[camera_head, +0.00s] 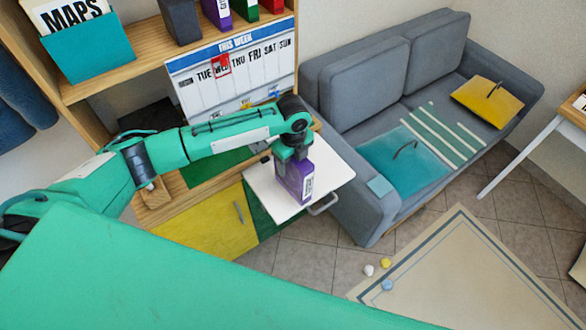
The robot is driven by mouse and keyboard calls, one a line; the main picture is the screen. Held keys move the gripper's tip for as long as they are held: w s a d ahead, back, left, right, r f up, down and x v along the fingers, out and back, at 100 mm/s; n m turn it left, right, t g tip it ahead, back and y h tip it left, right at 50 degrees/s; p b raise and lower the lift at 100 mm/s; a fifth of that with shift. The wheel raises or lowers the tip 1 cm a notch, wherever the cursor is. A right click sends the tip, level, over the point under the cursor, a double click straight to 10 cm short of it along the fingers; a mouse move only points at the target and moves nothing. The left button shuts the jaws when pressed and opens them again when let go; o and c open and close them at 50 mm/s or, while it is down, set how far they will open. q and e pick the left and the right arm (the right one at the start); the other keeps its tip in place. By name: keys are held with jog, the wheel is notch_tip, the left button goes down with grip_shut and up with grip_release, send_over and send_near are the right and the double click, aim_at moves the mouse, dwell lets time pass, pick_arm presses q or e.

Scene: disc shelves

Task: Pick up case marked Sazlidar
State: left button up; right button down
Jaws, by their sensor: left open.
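A purple case (294,184) with a white label stands upright on a white pull-out tray (267,189). The print on its label is too small to read, so I cannot tell whether it says Sazlidar. My left gripper (293,158) is open, pointing down right at the top of this case. Its fingers hide part of the case's top, and I cannot tell whether they touch it. Another purple case (217,12) stands on the upper shelf, beside a green one (245,8) and a red one (271,7). My right gripper is not in view.
A weekly calendar board (225,75) stands behind my left arm. A wooden shelf (150,76) holds a teal MAPS box (90,52). A grey sofa (350,95) stands right of the tray. Small balls (386,264) lie near the rug (470,275).

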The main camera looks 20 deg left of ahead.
pick_arm(q)
jog(key=shift+f, duration=0.45)
jog(key=shift+c, duration=0.4)
jog(key=c, duration=1.2)
jog(key=shift+r, duration=0.15)
